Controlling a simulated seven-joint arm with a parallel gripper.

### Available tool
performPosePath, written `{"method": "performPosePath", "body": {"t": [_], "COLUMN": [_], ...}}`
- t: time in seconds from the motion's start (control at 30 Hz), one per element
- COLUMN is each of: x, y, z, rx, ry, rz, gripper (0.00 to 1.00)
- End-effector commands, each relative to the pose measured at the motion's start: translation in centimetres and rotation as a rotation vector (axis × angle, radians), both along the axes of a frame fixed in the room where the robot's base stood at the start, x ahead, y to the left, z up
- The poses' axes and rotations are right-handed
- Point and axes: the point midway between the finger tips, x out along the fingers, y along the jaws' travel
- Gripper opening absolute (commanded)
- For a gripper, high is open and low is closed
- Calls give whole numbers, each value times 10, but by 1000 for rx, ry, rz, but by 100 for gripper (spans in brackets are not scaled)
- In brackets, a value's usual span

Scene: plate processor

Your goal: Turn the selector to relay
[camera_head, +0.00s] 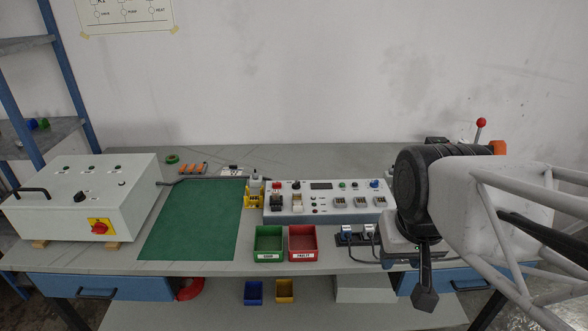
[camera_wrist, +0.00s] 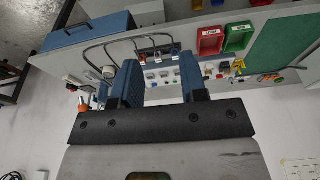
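A white control panel (camera_head: 330,198) stands at the middle of the bench. It carries a small display (camera_head: 321,186), a black knob (camera_head: 296,185), a blue knob (camera_head: 374,184), a red button and several small switches. I cannot read the labels, so I cannot tell which control is the selector or where it points. In the wrist view, my gripper (camera_wrist: 160,78) has two blue fingers spread apart with nothing between them. The panel shows small beyond and between the fingers, apart from them.
A white box (camera_head: 85,200) with a red-and-yellow rotary switch (camera_head: 100,226) stands at left beside a green mat (camera_head: 195,220). Green (camera_head: 269,258) and red (camera_head: 303,257) bins sit before the panel. Cabled plugs (camera_head: 357,234) lie to their right. A red-tipped lever (camera_head: 481,123) rises behind my arm.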

Motion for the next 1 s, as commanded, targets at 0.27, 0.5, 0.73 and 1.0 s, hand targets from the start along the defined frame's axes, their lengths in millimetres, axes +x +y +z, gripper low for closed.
{"method": "performPosePath", "body": {"t": [0.27,0.5,0.73,1.0], "x": [45,98,151,213], "y": [5,12,21,33], "z": [12,20,23,19], "rx": [15,30,44,57], "ry": [20,42,61,87], "rz": [-48,-109,-167,-237], "gripper": [39,39,39,39]}}
